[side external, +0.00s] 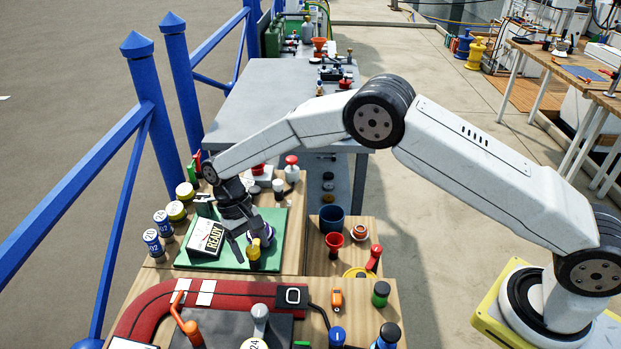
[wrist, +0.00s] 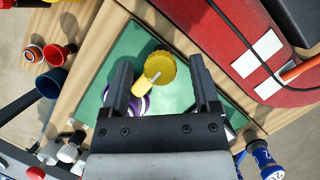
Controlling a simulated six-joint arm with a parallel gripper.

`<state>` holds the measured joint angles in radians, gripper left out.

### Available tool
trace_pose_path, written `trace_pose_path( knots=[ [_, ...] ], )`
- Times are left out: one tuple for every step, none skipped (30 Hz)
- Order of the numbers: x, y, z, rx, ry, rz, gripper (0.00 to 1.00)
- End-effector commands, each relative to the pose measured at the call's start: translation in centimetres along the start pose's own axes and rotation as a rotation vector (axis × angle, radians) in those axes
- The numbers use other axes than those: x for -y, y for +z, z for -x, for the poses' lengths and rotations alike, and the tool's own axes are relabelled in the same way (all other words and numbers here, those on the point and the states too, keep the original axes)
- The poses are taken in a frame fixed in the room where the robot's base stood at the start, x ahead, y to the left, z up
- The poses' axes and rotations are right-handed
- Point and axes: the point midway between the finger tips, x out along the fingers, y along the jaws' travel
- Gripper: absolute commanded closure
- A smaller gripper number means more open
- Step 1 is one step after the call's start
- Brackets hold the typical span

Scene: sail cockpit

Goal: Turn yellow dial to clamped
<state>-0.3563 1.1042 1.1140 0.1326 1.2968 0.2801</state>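The yellow dial (side external: 254,254) stands on a green board (side external: 277,224). In the wrist view the yellow dial (wrist: 162,66) has a ribbed round edge and a pale line on it. A purple and white round part (wrist: 140,104) shows just below it, partly hidden by the fingers. My gripper (side external: 247,246) points down over the dial. In the wrist view my gripper (wrist: 162,72) is open, with one finger on each side of the dial and visible space between. I cannot tell whether a finger touches it. No clamped mark is readable.
A sign reading READY (side external: 207,239) stands on the board beside my gripper. Blue-and-white and yellow-capped cans (side external: 152,243) line the left edge. A dark blue cup (side external: 331,218) and red cup (side external: 334,242) stand to the right. A red curved pad (side external: 240,292) lies in front.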

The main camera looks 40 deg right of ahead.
Motion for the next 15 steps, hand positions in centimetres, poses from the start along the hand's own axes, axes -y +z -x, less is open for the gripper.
trace_pose_path(
  knots=[
    [0.0,0.0,0.0,0.000,0.000,0.000,0.21],
    [0.0,0.0,0.0,0.001,0.000,-0.001,0.21],
    [0.0,0.0,0.0,0.001,0.000,-0.001,0.21],
    [0.0,0.0,0.0,0.001,0.000,-0.001,0.21],
    [0.0,0.0,0.0,0.001,0.000,-0.001,0.21],
    [0.0,0.0,0.1,0.001,0.000,-0.001,0.21],
    [0.0,0.0,0.2,0.000,-0.001,-0.001,0.21],
    [0.0,0.0,0.3,0.000,-0.001,-0.001,0.21],
    [0.0,0.0,0.5,-0.001,-0.001,-0.001,0.21],
    [0.0,0.0,0.7,-0.001,-0.001,-0.001,0.21],
    [0.0,0.0,0.9,-0.002,-0.001,-0.001,0.21],
    [0.0,0.0,1.2,-0.001,-0.001,-0.001,0.21],
    [0.0,0.0,1.5,-0.001,-0.001,-0.001,0.21],
    [0.0,0.0,1.9,-0.001,-0.001,-0.001,0.21],
    [0.0,-0.1,2.4,-0.003,-0.001,-0.001,0.21]
  ],
)
